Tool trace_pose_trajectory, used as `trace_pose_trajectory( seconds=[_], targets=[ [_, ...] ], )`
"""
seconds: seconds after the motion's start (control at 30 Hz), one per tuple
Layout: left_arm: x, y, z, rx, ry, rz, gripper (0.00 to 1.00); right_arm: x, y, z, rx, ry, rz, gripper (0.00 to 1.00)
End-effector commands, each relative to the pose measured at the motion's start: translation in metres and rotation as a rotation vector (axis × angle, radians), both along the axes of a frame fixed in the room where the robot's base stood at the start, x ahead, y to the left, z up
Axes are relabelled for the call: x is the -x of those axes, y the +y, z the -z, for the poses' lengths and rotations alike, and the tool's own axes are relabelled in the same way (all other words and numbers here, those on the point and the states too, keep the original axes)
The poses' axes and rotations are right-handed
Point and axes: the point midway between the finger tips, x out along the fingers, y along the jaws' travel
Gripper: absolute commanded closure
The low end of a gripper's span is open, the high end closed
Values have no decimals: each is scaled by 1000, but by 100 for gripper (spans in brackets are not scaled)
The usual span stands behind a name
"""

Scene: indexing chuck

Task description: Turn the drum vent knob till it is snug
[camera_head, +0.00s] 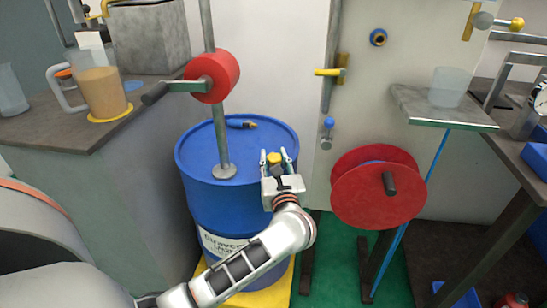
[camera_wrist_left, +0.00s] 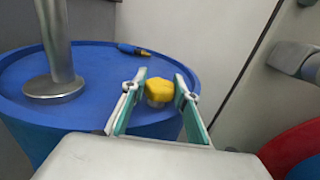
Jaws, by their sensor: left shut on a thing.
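The drum vent knob is a small yellow lobed knob (camera_head: 274,158) on a silvery stem, at the near right side of the top of the blue drum (camera_head: 194,152). In the left wrist view the knob (camera_wrist_left: 160,91) sits between my two fingers, its stem partly showing below it. My left gripper (camera_head: 273,156) reaches in from the front, with one finger on each side of the knob, shut on it. The left wrist view also shows this gripper (camera_wrist_left: 160,80). My right gripper is not in view.
A metal pump pipe (camera_head: 219,135) with a red cylinder rises from the drum. A red reel (camera_head: 350,205) stands close right of my arm. A bench (camera_head: 40,125) with a jug is at left.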

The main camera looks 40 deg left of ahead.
Motion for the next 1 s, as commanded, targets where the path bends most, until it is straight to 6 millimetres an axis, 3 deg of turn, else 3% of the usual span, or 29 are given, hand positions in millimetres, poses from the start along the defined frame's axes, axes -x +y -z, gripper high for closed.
trace_pose_trajectory(
  seconds=[0.2, 0.57, 0.6, 0.67, 1.0],
  targets=[
    [1, 1, -1, -4, 0, 124, 92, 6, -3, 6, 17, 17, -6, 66],
    [0, 0, 0, 0, 0, 146, 92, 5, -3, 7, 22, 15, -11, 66],
    [0, 0, 0, 0, 0, 146, 66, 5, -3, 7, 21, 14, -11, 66],
    [0, 0, 0, 0, 0, 146, 54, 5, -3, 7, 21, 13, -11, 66],
    [1, -1, 0, 1, 1, 146, 54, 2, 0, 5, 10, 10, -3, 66]
  ],
)
